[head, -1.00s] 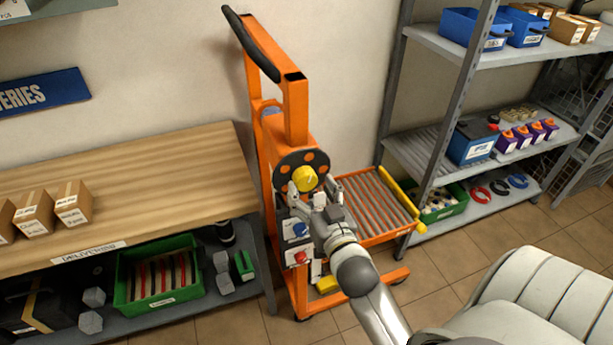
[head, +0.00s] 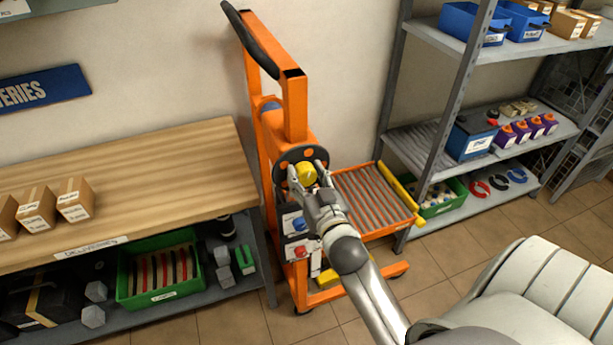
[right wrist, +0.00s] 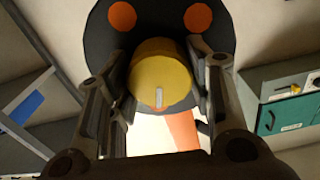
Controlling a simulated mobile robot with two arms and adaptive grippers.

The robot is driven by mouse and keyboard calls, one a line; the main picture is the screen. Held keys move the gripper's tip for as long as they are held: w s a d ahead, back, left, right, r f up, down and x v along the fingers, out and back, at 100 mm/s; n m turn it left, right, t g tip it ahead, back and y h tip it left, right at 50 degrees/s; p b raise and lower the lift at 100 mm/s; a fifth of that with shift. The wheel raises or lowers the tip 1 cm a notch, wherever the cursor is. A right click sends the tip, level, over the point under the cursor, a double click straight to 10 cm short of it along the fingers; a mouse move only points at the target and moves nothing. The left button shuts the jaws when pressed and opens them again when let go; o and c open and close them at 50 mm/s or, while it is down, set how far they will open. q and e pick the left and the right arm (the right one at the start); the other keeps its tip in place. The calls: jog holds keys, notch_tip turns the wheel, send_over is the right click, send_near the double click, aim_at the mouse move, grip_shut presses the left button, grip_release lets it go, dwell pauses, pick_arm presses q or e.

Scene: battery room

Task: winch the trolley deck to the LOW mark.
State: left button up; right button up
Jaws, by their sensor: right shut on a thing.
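The orange trolley (head: 294,106) stands between the bench and the shelf rack. Its winch is a dark disc (head: 285,157) with orange spots and a yellow knob (head: 305,173) in the middle. My right gripper (head: 308,174) is shut on the yellow knob, one finger on each side; the knob also shows in the right wrist view (right wrist: 160,82). The roller deck (head: 372,200) sits low on the trolley's right side, roughly level, with a yellow bar on its edge. I cannot make out a LOW mark. My left gripper is out of view.
A wooden bench (head: 150,165) with boxes on top and a green bin (head: 128,285) below stands at left. A metal rack (head: 455,110) with blue bins stands close behind the deck at right.

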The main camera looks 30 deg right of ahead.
jog(key=shift+r+n+p, duration=0.1)
jog(key=shift+n+p, duration=0.35)
jog(key=shift+n, duration=1.45)
jog(key=o, duration=1)
jog(key=v, duration=0.7)
jog(key=shift+s, duration=0.25)
jog(key=shift+f, duration=0.2)
